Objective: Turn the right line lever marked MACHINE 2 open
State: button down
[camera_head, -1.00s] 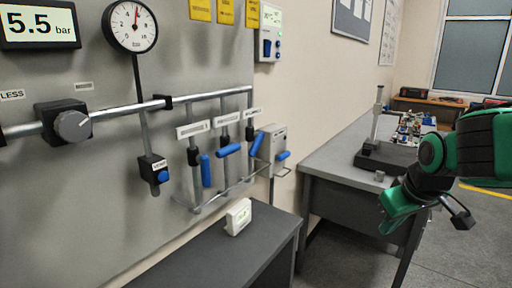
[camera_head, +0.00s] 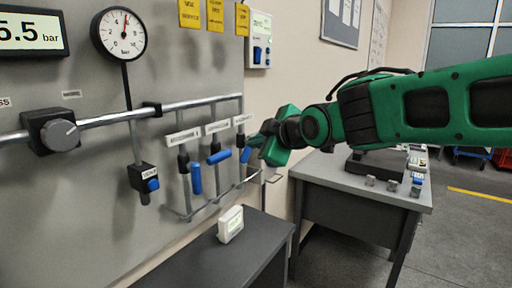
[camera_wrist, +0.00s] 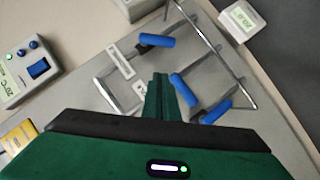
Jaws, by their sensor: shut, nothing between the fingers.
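The right line lever is a blue handle (camera_head: 246,154), slanted to its pipe and partly beside my gripper in the head view. In the wrist view the same blue handle (camera_wrist: 157,40) is uppermost of the three. Its white tag (camera_head: 242,119) is too small to read. The middle blue lever (camera_head: 219,157) lies across its pipe; the left blue lever (camera_head: 196,179) hangs along its pipe. They also show in the wrist view as middle (camera_wrist: 184,91) and left (camera_wrist: 216,111). My gripper (camera_wrist: 160,77) is shut and empty, apart from the handles, its tips short of the right handle.
A grey bench (camera_head: 262,226) with a white display box (camera_head: 231,224) stands below the levers. A wall controller (camera_head: 258,45) is above; a table (camera_head: 330,178) stands right.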

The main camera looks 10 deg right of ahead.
aim_at(245, 156)
jog(key=w+a+f, duration=0.1)
jog(key=w+f, duration=0.5)
jog(key=w, duration=0.3)
jog(key=shift+w+a, duration=0.15)
jog(key=shift+w, duration=0.1)
jog(key=shift+f, duration=0.1)
jog(key=shift+f+n+t+h, duration=0.3)
jog(key=shift+f+n+t, duration=0.6)
jog(key=shift+n+t, duration=0.25)
jog(key=shift+w+d+f+n+t, duration=0.35)
jog(key=shift+f+n, duration=0.1)
jog(key=shift+f, duration=0.05)
jog(key=shift+w+d+f+n+t, duration=0.3)
jog(key=shift+f+n, duration=0.1)
jog(key=shift+f, duration=0.05)
jog(key=shift+d+f, duration=0.1)
jog(key=shift+d, duration=0.1)
